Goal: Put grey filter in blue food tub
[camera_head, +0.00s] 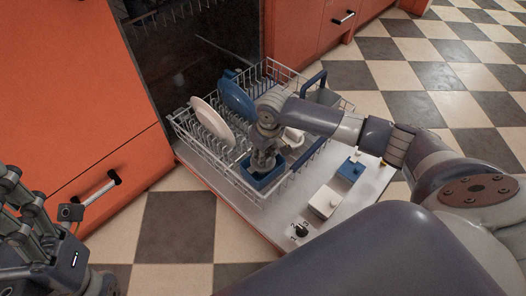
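The blue food tub (264,181) is a small open box in the front of the lower dishwasher rack. My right gripper (263,166) points down into the tub's opening. Its fingertips are small and partly hidden by the gripper itself, so I cannot tell whether it is open or shut, or on what. I cannot make out the grey filter for certain; it may be hidden at or under my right gripper. My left gripper (22,205) is at the lower left edge, far from the rack and partly cut off, with nothing visible in it.
The wire rack (207,160) stands on the open dishwasher door (262,222). It holds a white plate (211,121), a blue plate (236,99) and a whitish item (295,137). A white box (325,201) and a blue box (350,170) sit on the door. Orange cabinets (62,90) stand left.

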